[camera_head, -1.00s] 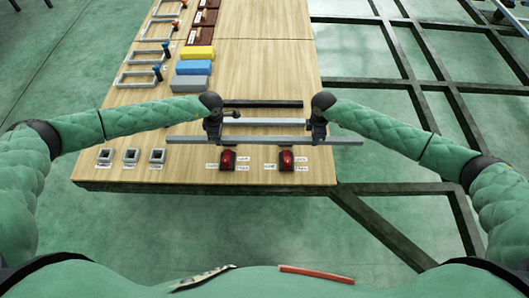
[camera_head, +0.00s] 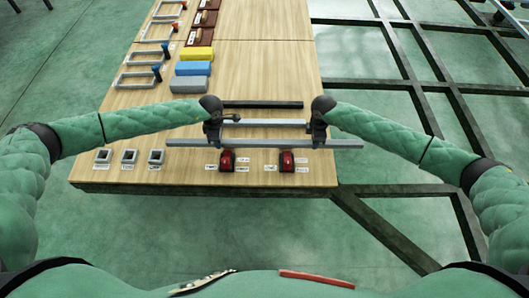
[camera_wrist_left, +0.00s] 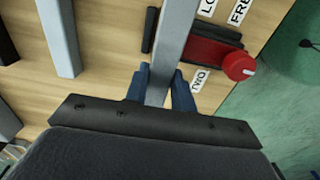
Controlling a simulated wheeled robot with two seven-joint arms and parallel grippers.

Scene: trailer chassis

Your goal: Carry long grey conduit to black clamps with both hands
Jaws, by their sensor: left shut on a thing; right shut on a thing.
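The long grey conduit (camera_head: 265,143) runs left to right above the near part of the wooden table. My left gripper (camera_head: 213,140) is shut on it left of its middle, and my right gripper (camera_head: 319,141) is shut on it near its right part. In the left wrist view the conduit (camera_wrist_left: 175,35) passes between the blue fingers of my left gripper (camera_wrist_left: 160,88). Two red and dark clamp fixtures, left (camera_head: 227,161) and right (camera_head: 287,161), stand just in front of the conduit. One shows in the left wrist view (camera_wrist_left: 208,50) with a red knob and black parts.
A shorter grey bar (camera_head: 265,122) and a black bar (camera_head: 262,104) lie behind the conduit. Several small square pieces (camera_head: 129,157) lie front left. Yellow, blue and grey blocks (camera_head: 193,68) stand further back. A dark frame (camera_head: 420,80) spans the floor at right.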

